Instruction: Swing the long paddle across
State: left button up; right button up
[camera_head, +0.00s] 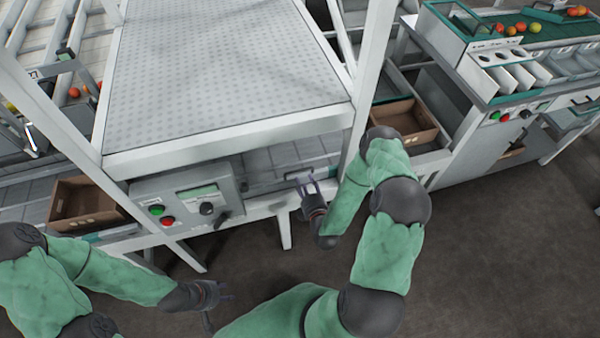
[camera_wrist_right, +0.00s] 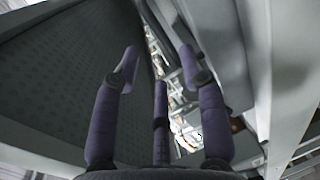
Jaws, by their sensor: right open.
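I cannot clearly make out a long paddle in either view. My right gripper (camera_head: 311,187) is at the front edge of the conveyor under the perforated cover, to the right of the control box. In the right wrist view its purple fingers (camera_wrist_right: 160,75) are spread, with nothing held between them. Beyond them are a dark perforated surface (camera_wrist_right: 65,70) on the left and a pale grey metal beam (camera_wrist_right: 290,60) on the right. My left gripper (camera_head: 222,291) hangs low over the floor in front of the machine, its fingers apart and empty.
The control box (camera_head: 190,200) has green and red buttons. The perforated cover (camera_head: 225,65) slopes above the conveyor (camera_head: 265,165). Cardboard boxes stand at left (camera_head: 62,207) and right (camera_head: 413,108). A bench with tomatoes (camera_head: 515,28) is at upper right. The floor (camera_head: 490,260) is clear.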

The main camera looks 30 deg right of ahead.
aim_at(299, 170)
jog(key=b+x, duration=0.1)
jog(key=x, duration=0.5)
jog(key=shift+w+f, duration=0.15)
jog(key=shift+w, duration=0.15)
grip_shut()
